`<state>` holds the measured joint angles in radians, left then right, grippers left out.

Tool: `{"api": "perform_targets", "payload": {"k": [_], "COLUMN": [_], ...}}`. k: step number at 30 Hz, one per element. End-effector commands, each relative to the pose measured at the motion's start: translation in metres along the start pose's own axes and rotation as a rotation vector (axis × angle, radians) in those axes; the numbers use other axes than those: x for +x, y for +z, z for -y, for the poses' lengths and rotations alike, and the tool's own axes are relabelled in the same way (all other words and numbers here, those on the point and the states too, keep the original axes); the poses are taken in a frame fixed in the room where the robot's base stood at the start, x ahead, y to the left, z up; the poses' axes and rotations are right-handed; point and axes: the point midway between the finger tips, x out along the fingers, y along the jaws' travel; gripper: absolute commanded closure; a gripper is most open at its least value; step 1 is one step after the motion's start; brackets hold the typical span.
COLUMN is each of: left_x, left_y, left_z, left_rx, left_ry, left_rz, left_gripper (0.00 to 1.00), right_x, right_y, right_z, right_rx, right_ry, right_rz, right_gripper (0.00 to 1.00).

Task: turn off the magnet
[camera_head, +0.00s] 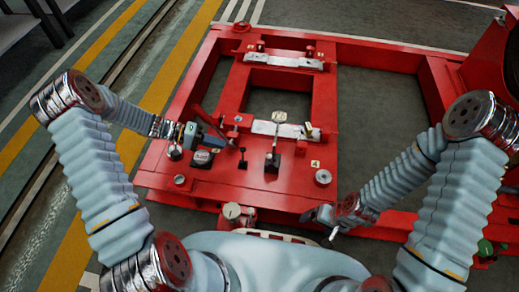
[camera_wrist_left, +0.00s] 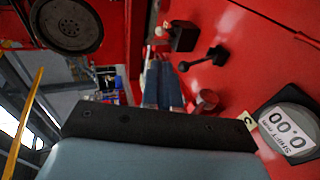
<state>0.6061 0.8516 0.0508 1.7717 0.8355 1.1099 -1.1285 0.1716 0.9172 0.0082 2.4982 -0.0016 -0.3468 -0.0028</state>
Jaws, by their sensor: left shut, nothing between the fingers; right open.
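No part is clearly marked as the magnet in these views. My left gripper (camera_head: 220,143) is low over the left part of the red frame; its blue-grey fingers (camera_wrist_left: 160,85) are together with nothing seen between them. A black round gauge reading 0.00 SHIFT mm (camera_wrist_left: 290,130) sits near it, also visible in the head view (camera_head: 203,157). A small black lever (camera_wrist_left: 205,58) stands on the red plate, apart from the fingers, and shows right of the gripper in the head view (camera_head: 242,160). My right gripper (camera_head: 322,219) is open and empty near the frame's front edge.
A black block with a pale-tipped handle (camera_head: 272,160) stands further right on the red frame (camera_head: 205,188). Metal plates (camera_head: 285,130) cross the frame behind it. Open floor (camera_head: 385,105) shows through the frame.

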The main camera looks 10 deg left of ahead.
Motion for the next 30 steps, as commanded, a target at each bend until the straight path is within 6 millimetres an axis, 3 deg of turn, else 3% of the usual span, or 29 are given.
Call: {"api": "perform_targets", "payload": {"k": [8, 21, 30], "left_x": [0.015, 0.105, 0.138], "left_y": [0.001, 0.001, 0.0], "left_z": [0.0, 0.001, 0.001], "left_rx": [0.001, -0.001, -0.001], "left_ry": [0.001, -0.001, -0.002], "left_rz": [0.004, 0.005, 0.001], "left_gripper": [1.0, 1.0, 1.0], "right_x": [0.001, 0.008, 0.01], "right_y": [0.0, 0.0, 0.001], "right_z": [0.0, -0.002, -0.003], "right_rx": [0.0, -0.001, -0.001], "right_ry": [0.0, -0.002, -0.003], "right_rz": [0.0, 0.002, 0.003], "right_gripper": [0.1, 0.1, 0.1]}}
